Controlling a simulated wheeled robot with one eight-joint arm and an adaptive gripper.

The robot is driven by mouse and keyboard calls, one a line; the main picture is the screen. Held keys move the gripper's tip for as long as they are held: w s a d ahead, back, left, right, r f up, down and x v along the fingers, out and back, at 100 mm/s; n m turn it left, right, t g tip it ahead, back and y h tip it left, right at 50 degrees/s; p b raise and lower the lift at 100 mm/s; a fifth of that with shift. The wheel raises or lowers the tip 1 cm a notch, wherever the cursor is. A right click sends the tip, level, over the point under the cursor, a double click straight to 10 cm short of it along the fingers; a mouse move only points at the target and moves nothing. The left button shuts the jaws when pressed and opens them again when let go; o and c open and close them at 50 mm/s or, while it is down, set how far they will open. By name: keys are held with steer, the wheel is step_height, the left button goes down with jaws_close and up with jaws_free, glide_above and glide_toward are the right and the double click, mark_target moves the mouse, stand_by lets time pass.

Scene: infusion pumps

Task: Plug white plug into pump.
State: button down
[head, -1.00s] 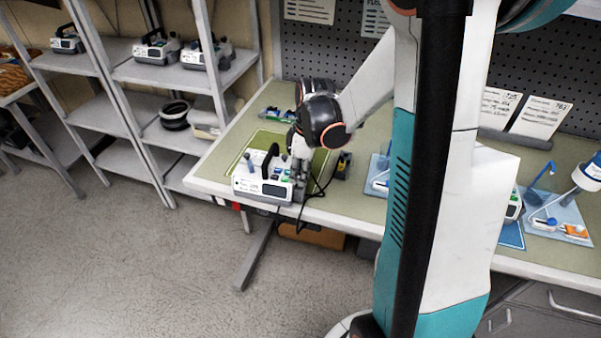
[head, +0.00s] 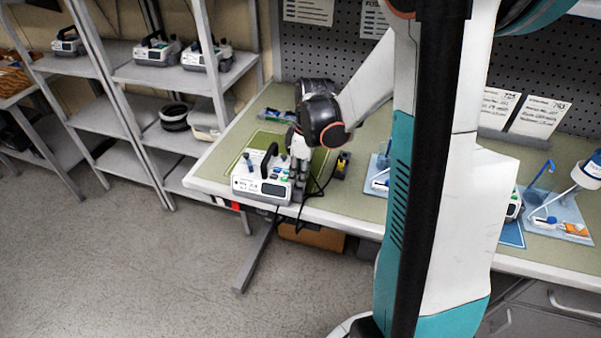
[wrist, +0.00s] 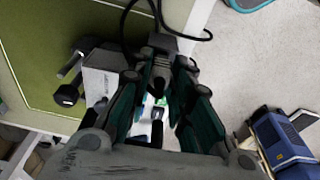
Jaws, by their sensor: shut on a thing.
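The white pump (head: 262,190) with a black handle stands upright at the front left edge of the workbench. My gripper (head: 299,176) points down right beside the pump's right side. A black cable (wrist: 178,33) runs from the plug and loops over the bench edge. Part of the pump (wrist: 100,82) shows left of the fingers. The fingers hide the plug's front end and the socket, so I cannot tell whether the plug is in.
A green mat (head: 258,146) lies under and behind the pump. A small black and yellow item (head: 342,165) lies right of my gripper. Blue trays (head: 541,219) with supplies stand farther right. Shelves (head: 130,72) with other pumps stand at the left, with open floor before them.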

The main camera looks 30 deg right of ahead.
steer(key=shift+s+f, duration=0.45)
steer(key=shift+f, duration=0.3)
steer(key=c, duration=2.4)
jaws_free()
steer(key=shift+w+f, duration=0.3)
steer(key=shift+w, duration=0.1)
steer(key=c, duration=2.4)
jaws_free()
steer(key=shift+s+f+b, duration=0.1)
steer(key=shift+f+b, duration=0.4)
steer(key=shift+b, duration=0.05)
steer(key=c, duration=0.6)
jaws_free()
steer(key=shift+o, duration=0.2)
steer(key=o, duration=0.6)
steer(key=shift+w, duration=0.2)
steer(key=shift+c, duration=0.2)
steer(key=shift+r, duration=0.15)
